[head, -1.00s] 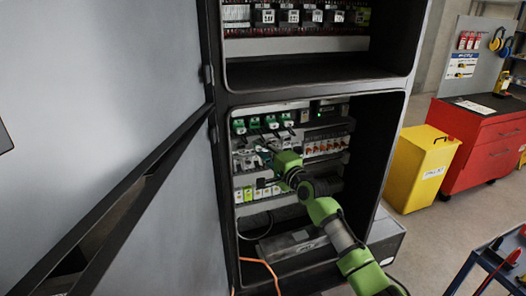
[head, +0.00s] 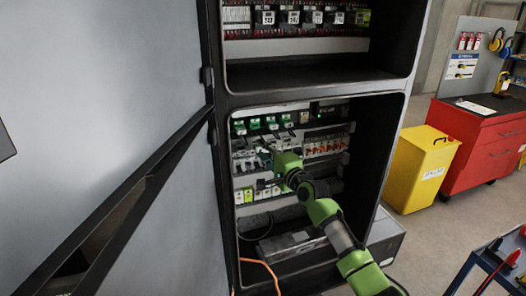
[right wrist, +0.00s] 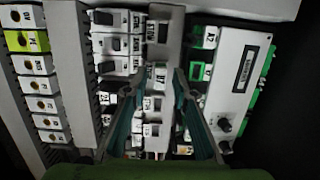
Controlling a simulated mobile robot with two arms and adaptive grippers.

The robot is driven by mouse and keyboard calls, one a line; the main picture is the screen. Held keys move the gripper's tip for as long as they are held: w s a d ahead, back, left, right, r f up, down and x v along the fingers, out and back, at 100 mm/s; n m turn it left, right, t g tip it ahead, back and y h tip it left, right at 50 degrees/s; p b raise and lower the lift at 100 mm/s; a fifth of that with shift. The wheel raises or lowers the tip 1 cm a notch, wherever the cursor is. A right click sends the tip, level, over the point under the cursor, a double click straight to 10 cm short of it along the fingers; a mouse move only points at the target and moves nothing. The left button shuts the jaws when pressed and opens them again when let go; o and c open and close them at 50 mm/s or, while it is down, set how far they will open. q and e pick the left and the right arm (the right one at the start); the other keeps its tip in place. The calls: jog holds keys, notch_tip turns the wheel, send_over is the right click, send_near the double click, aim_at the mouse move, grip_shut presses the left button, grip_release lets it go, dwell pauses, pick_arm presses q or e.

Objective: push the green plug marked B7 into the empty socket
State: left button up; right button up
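Several green plug-like parts (head: 255,124) sit in a row near the top of the lower cabinet bay. I cannot read B7 on any of them in the head view, nor tell which socket is empty. My right gripper (head: 262,167) is in front of the module rows below them. In the right wrist view its two fingers (right wrist: 161,78) are apart, with a pale labelled module seen between them; I cannot tell whether they touch it. Two green-framed parts (right wrist: 201,72) show just right of the fingers. My left gripper is not in view.
The open cabinet door (head: 110,130) fills the left. An upper shelf (head: 310,70) lies above the bay. In the right wrist view a white unit with knobs (right wrist: 239,75) stands close on the right. An orange cable (head: 262,268) hangs below. A yellow bin (head: 420,170) stands outside.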

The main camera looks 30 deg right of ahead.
aim_at(259, 150)
jog(key=shift+c, duration=0.4)
grip_shut()
jog(key=shift+f, duration=0.1)
jog(key=shift+s+a+p, duration=0.1)
jog(key=shift+s+p, duration=0.2)
jog(key=shift+s, duration=0.25)
jog(key=shift+s+a+p, duration=0.1)
jog(key=shift+s+p, duration=0.1)
jog(key=shift+p, duration=0.2)
jog(key=shift+s+a+r+p, duration=0.1)
jog(key=shift+s+a+p, duration=0.1)
jog(key=shift+s+p, duration=0.5)
jog(key=shift+s+a+r+p, duration=0.15)
jog(key=shift+s+p, duration=0.35)
jog(key=shift+s, duration=0.35)
jog(key=shift+s+a+f+p, duration=0.15)
jog(key=shift+s+p, duration=0.2)
jog(key=shift+s, duration=0.3)
jog(key=shift+s+a+p, duration=0.15)
jog(key=shift+s+p, duration=0.15)
jog(key=shift+s, duration=0.35)
